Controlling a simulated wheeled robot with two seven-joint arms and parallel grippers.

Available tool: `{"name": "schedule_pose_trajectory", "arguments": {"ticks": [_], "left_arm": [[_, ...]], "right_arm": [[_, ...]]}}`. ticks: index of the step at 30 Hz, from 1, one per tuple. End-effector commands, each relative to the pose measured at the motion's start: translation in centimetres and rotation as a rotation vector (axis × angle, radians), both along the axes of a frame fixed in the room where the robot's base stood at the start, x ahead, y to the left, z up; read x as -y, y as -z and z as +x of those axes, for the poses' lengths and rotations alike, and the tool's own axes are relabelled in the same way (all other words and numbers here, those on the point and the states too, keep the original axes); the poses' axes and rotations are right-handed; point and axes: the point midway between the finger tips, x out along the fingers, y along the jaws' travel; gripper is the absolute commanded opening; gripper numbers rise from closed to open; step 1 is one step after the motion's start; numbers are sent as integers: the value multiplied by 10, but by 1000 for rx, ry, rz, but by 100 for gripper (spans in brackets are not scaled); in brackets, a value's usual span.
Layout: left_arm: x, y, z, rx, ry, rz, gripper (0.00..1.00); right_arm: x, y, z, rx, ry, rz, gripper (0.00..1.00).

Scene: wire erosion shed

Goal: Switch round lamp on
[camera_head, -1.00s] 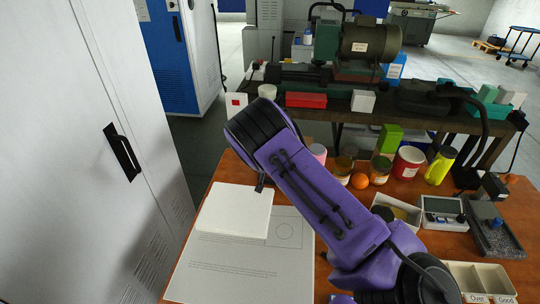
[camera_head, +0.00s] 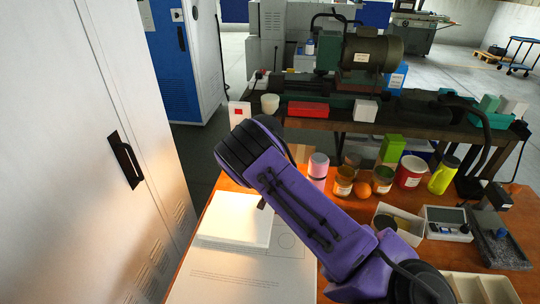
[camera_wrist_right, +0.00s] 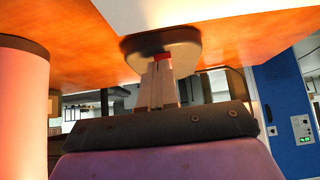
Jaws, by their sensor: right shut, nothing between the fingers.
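A small red part (camera_wrist_right: 163,57) shows on the base at my fingertips. My right gripper (camera_wrist_right: 161,66) is shut and empty, its tips at the red part; whether they touch it I cannot tell. Warm light falls on the white block (camera_head: 236,217), the paper sheet and the cabinet. In the head view my purple right arm hides the lamp and gripper. My left gripper is not in view.
A pink jar (camera_head: 318,168) stands close beside my arm; it also looms in the right wrist view (camera_wrist_right: 20,100). Several cans, an orange ball (camera_head: 383,178) and a yellow bottle (camera_head: 443,175) stand further right. A white cabinet (camera_head: 75,150) borders the left side.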

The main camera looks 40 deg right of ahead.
Motion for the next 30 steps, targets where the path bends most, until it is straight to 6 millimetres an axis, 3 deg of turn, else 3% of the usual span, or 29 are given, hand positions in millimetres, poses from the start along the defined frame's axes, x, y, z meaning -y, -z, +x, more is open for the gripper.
{"name": "schedule_pose_trajectory", "arguments": {"ticks": [8,19,26,30], "left_arm": [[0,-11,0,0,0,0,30],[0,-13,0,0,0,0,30],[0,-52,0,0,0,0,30],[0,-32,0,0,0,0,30]], "right_arm": [[-1,-15,1,1,-2,1,0],[-1,-18,1,1,-2,1,0],[-3,-63,-3,1,2,1,0],[-24,-72,-18,3,1,0,0]]}}
